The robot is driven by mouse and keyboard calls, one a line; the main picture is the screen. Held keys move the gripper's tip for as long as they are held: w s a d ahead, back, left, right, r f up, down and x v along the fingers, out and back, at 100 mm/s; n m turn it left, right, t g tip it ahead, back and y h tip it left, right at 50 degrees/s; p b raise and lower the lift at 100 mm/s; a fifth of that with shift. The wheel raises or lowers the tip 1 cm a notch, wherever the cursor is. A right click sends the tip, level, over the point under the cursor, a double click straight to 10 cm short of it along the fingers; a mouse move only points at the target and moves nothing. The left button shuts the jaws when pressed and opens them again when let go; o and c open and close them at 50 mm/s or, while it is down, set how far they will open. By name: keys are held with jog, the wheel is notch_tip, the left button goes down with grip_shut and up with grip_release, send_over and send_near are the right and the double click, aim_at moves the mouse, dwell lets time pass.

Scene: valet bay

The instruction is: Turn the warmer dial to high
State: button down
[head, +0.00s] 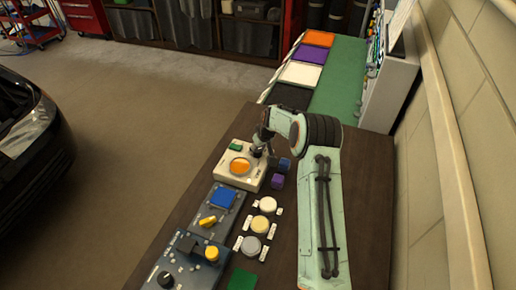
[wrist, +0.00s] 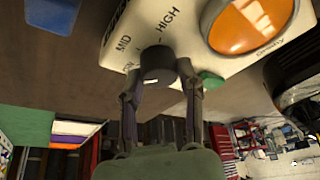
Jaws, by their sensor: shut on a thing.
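The warmer is a cream box (head: 227,177) with a round orange disc (head: 240,166) and a small green block or button (head: 235,147) on its top. In the wrist view the warmer (wrist: 190,50) shows MID and HIGH labels around a dark round dial (wrist: 154,58), with another label partly hidden. My gripper (wrist: 157,82) is shut on the dial, one finger on each side. A short pale mark shows on the dial, but I cannot tell which label it points to. In the head view my gripper (head: 258,150) is at the warmer's right side and hides the dial.
Purple and blue blocks (head: 278,181) sit just right of the warmer. A panel with a blue square and yellow knob (head: 208,221), several round pale buttons (head: 268,204) and another dark panel (head: 165,280) lie nearer. Coloured squares (head: 309,54) lie on a green surface beyond.

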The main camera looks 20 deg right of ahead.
jog(key=m+h, duration=0.1)
jog(key=m, duration=0.3)
jog(key=shift+a+m+h, duration=0.1)
jog(key=shift+m+h, duration=0.2)
jog(key=shift+h, duration=0.1)
jog(key=m+h, duration=0.1)
jog(key=m, duration=0.1)
jog(key=m+g, duration=0.1)
jog(key=m, duration=0.2)
jog(key=shift+f+h, duration=0.1)
jog(key=shift+h, duration=0.3)
jog(key=m+g, duration=0.1)
jog(key=m, duration=0.1)
jog(key=m+h, duration=0.1)
jog(key=m, duration=0.2)
jog(key=shift+w+a+g, duration=0.1)
jog(key=shift+g, duration=0.3)
jog(key=m+g, duration=0.1)
jog(key=m, duration=0.3)
jog(key=shift+g, duration=0.4)
jog(key=shift+m, duration=0.3)
jog(key=c, duration=0.7)
grip_release()
